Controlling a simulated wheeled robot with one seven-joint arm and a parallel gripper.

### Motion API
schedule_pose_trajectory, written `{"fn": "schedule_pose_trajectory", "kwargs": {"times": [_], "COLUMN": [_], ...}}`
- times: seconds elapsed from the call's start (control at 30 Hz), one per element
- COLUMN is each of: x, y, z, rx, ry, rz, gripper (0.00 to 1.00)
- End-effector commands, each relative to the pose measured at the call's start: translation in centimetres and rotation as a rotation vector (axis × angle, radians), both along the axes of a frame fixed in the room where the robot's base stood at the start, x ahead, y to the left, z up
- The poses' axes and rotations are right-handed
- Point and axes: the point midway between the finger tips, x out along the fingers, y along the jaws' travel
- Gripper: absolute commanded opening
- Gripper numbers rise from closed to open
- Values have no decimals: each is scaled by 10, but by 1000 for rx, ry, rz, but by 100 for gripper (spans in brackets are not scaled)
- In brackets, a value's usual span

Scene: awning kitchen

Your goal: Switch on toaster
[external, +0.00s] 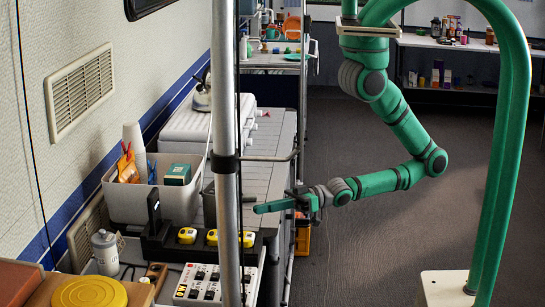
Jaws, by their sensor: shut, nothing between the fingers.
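My gripper (262,207) is shut and empty. It reaches left from the green arm, and its fingertips point at the counter end just right of the metal pole. A dark grey box (208,204), partly hidden by the pole, stands left of the fingertips and may be the toaster. Its lever or switch cannot be made out.
The upright metal pole (226,120) crosses the view before the counter. A grey bin (130,203) of goods, a white box (195,122), yellow-topped items (187,236) and a white panel with black switches (205,285) crowd the counter. Open floor (350,255) lies right.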

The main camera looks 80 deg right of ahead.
Motion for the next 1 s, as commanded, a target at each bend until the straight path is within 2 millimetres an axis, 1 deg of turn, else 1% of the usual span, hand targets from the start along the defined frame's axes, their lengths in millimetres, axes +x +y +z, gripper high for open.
{"fn": "schedule_pose_trajectory", "kwargs": {"times": [0.03, 0.17, 0.2, 0.27, 0.3, 0.47, 0.5, 0.57, 0.6, 0.67, 0.7, 0.8, 1.0], "x": [3, 4, 3, 1, -1, -13, -17, -23, -27, -33, -38, -48, -64], "y": [20, 69, 85, 107, 123, 183, 199, 221, 237, 258, 272, 303, 350], "z": [4, 11, 13, 15, 16, 15, 13, 9, 5, -2, -7, -20, -42], "rx": [18, 51, 58, 66, 70, 58, 46, 24, 3, -35, -64, -146, -325], "ry": [-11, -22, -25, -27, -27, -25, -25, -23, -22, -23, -24, -31, -73], "rz": [41, 134, 163, 200, 225, 308, 327, 348, 359, 370, 375, 372, 321], "gripper": [0, 0, 0, 0, 0, 0, 0, 0, 0, 0, 0, 0, 0]}}
